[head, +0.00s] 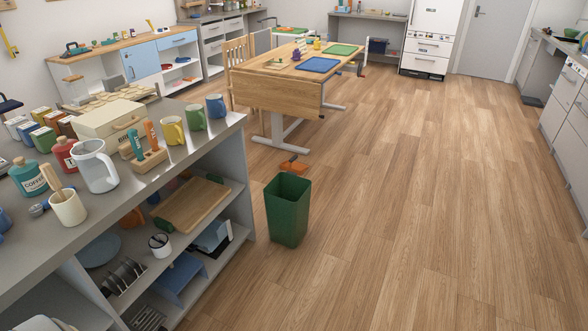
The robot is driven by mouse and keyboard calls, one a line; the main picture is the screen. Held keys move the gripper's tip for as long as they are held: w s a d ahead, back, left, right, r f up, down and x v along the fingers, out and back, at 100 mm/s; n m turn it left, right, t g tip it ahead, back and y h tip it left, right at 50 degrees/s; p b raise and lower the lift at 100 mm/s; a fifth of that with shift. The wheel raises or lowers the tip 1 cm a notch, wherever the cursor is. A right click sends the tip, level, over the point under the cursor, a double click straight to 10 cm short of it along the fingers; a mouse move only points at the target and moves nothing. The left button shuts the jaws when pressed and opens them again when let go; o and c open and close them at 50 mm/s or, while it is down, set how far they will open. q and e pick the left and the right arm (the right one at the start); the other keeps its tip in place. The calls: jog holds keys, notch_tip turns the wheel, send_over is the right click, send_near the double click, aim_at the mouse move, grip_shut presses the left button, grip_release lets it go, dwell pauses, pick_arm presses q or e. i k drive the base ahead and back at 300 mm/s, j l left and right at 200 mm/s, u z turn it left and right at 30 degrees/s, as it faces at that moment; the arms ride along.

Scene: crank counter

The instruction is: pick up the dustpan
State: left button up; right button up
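An orange object that looks like the dustpan (294,166) lies on the wooden floor in the head view, just behind the green bin and in front of the wooden table. It is small at this distance, and the bin may hide part of its near side. A darker part shows on it, but I cannot make out its handle clearly. Neither of my grippers is in view.
The green bin (288,210) stands on the floor near the dustpan. A grey counter (150,185) with mugs, jars and open shelves fills the left. The wooden table (275,92) is behind. The floor (430,200) on the right is clear, up to the cabinets (568,110).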

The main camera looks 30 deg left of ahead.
aim_at(295, 162)
jog(key=i+j+u, duration=0.1)
jog(key=i, duration=2.2)
jog(key=i+u, duration=0.1)
jog(key=i, duration=0.4)
jog(key=i+l+u, duration=0.1)
jog(key=i, duration=0.4)
jog(key=i+l+u, duration=0.1)
jog(key=i, duration=0.4)
jog(key=i+l+u, duration=0.1)
jog(key=i, duration=0.4)
jog(key=i+j+u, duration=0.1)
jog(key=i+u, duration=0.55)
jog(key=u, duration=0.25)
jog(key=i+l+u, duration=0.1)
jog(key=i+u, duration=0.35)
jog(key=k, duration=0.1)
